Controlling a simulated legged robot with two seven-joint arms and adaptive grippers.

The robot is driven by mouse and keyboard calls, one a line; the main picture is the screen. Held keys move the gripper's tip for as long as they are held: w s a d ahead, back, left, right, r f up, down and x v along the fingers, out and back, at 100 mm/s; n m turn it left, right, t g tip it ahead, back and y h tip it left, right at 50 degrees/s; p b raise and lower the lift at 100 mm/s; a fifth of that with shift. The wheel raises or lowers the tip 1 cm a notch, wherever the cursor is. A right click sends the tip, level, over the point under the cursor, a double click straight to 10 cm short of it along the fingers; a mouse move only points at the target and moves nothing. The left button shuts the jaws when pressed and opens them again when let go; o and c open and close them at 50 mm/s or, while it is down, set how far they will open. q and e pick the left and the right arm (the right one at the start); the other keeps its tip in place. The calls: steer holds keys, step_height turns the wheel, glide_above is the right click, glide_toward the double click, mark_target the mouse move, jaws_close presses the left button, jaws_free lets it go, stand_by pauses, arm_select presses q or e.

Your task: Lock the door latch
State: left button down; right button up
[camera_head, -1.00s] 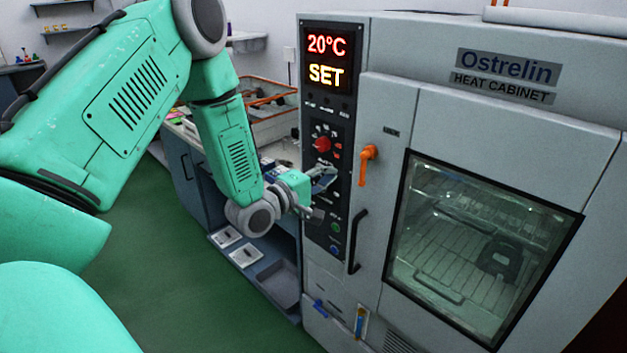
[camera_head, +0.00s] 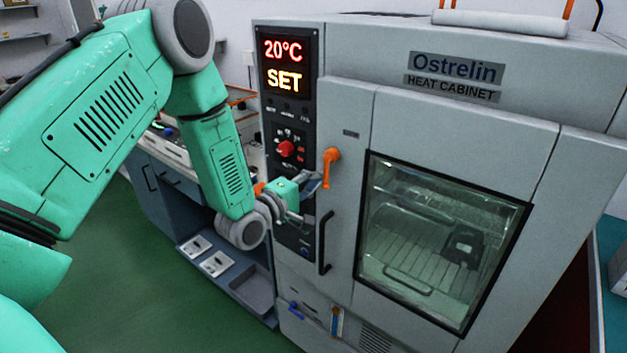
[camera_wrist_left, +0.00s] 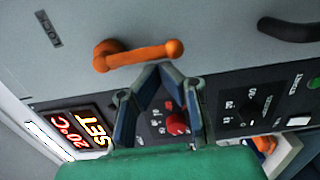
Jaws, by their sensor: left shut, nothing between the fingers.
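The orange door latch (camera_head: 328,166) is on the grey heat cabinet's door, near its left edge, with its arm hanging down. In the left wrist view the latch (camera_wrist_left: 140,54) lies across the picture just beyond the fingertips. My left gripper (camera_head: 314,182) is close to the latch's lower end, in front of the control panel. In the left wrist view its blue-grey fingers (camera_wrist_left: 160,78) are shut and empty, tips near the latch arm; I cannot tell whether they touch it. The cabinet door (camera_head: 345,230) looks closed. My right gripper is not in view.
A black door handle (camera_head: 323,242) is below the latch. The control panel has a red knob (camera_head: 286,149) and a display (camera_head: 283,66) reading 20°C SET. A blue-grey bench (camera_head: 165,200) stands left of the cabinet. Green floor is open at lower left.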

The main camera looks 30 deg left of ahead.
arm_select(q)
steer(key=shift+d+f+n+b, duration=0.15)
steer(key=shift+d+n+b, duration=0.15)
steer(key=shift+n, duration=0.3)
steer(key=shift+s+d+f+n+b, duration=0.1)
steer(key=shift+d+n+b, duration=0.3)
steer(key=shift+n, duration=0.4)
steer(key=n+b, duration=0.1)
steer(key=d+n+b, duration=0.1)
steer(key=n, duration=0.1)
steer(key=shift+d+n+b, duration=0.25)
steer(key=shift+n+b, duration=0.05)
steer(key=d+n+b, duration=0.1)
steer(key=n+b, duration=0.2)
steer(key=d+r+n+b, duration=0.1)
steer(key=n+b, duration=0.2)
steer(key=d+r+n+b, duration=0.1)
steer(key=n+b, duration=0.2)
steer(key=shift+s+d+t+y, duration=0.2)
steer(key=shift+d+t+y, duration=0.1)
steer(key=shift+t, duration=0.1)
steer(key=shift+d+r+n+b, duration=0.2)
steer(key=shift+r+n+b, duration=0.25)
steer(key=shift+n+b, duration=0.35)
steer(key=shift+d+r+n+b, duration=0.15)
steer(key=shift+r+n+b, duration=0.25)
steer(key=shift+n+b, duration=0.4)
